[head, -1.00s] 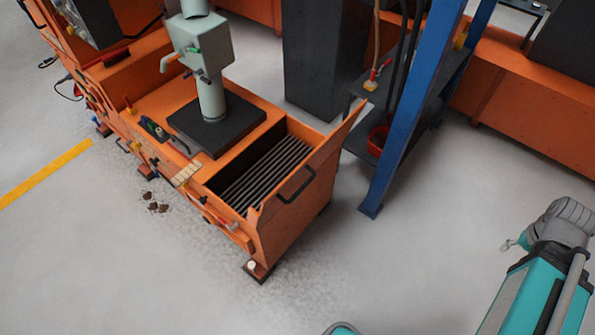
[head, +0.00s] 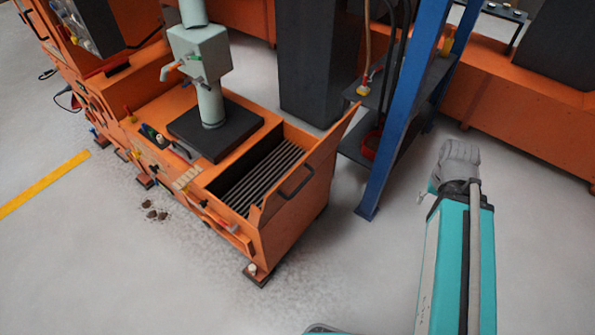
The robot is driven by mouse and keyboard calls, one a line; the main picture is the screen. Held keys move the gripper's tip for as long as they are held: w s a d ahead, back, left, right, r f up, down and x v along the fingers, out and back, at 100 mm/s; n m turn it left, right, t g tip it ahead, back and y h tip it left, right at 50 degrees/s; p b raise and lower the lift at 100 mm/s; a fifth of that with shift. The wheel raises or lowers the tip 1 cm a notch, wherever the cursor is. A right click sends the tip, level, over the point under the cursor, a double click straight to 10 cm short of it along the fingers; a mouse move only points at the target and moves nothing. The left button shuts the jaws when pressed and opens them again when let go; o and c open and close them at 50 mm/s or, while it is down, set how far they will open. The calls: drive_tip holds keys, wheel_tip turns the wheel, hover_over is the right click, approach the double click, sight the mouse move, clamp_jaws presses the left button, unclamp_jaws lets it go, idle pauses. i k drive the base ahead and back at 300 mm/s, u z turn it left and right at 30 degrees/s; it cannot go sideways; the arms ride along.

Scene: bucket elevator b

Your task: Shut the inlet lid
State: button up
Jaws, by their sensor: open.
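The inlet lid (head: 308,165) is an orange panel with a black bar handle (head: 295,182). It stands raised and tilted at the right side of the inlet opening, on the near end of the orange machine. The opening is uncovered, and a dark grille of parallel bars (head: 262,180) shows inside it. My arm reaches up at the right of the head view, well apart from the lid. My gripper's fingers cannot be made out in the head view.
A blue post (head: 400,120) with dark shelves stands close behind and right of the lid. A grey-green column (head: 210,100) rises from the machine left of the opening. Dark crumbs (head: 152,210) lie on the floor at left. Floor between my arm and the machine is clear.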

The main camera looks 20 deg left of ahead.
sight(285, 190)
drive_tip(key=u, duration=0.9)
drive_tip(key=i, duration=0.65)
drive_tip(key=z, duration=0.1)
drive_tip(key=k, duration=0.6)
drive_tip(key=u, duration=0.1)
